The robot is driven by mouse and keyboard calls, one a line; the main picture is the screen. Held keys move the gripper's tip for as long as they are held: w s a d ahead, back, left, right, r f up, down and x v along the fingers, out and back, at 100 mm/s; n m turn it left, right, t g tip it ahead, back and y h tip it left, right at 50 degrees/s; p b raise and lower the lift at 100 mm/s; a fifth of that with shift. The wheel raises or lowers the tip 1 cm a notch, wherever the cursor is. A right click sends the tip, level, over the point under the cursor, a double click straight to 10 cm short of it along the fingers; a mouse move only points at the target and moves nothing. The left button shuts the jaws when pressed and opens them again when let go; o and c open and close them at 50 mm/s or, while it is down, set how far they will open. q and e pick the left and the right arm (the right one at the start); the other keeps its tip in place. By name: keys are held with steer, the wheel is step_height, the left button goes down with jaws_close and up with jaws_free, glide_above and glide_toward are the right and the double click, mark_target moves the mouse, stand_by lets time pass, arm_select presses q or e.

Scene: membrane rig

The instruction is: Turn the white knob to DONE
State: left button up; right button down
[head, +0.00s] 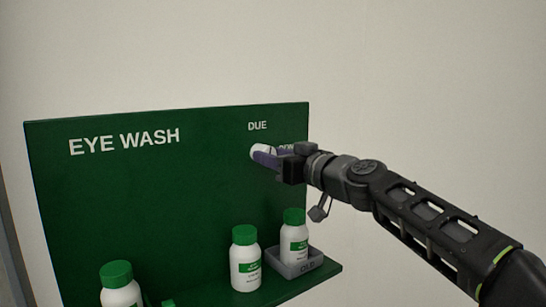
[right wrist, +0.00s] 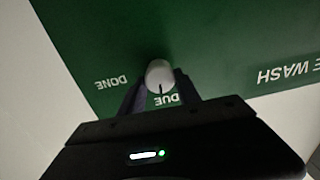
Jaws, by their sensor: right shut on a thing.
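The white knob (head: 257,151) is on the green board, below the word DUE and left of the partly hidden word DONE. In the right wrist view the white knob (right wrist: 159,73) sits between the two fingers, and a dark line on it points toward the word DUE (right wrist: 167,99). My right gripper (head: 265,156) is shut on the knob, coming from the right. It also shows in the right wrist view (right wrist: 160,80). My left gripper is not in either view.
The green EYE WASH board (head: 110,200) has a shelf along its bottom. White bottles with green caps (head: 245,265) stand there, one bottle (head: 294,245) in a grey tray (head: 311,263) marked OLD. The wall right of the board is bare.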

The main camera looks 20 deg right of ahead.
steer(key=shift+m, duration=0.3)
steer(key=m+b, duration=0.2)
steer(key=m, duration=1.3)
steer(key=shift+d+f+m, duration=0.1)
steer(key=shift+f+m, duration=0.05)
steer(key=shift+m, duration=0.25)
steer(key=c, duration=0.9)
jaws_free()
steer(key=shift+o, duration=0.2)
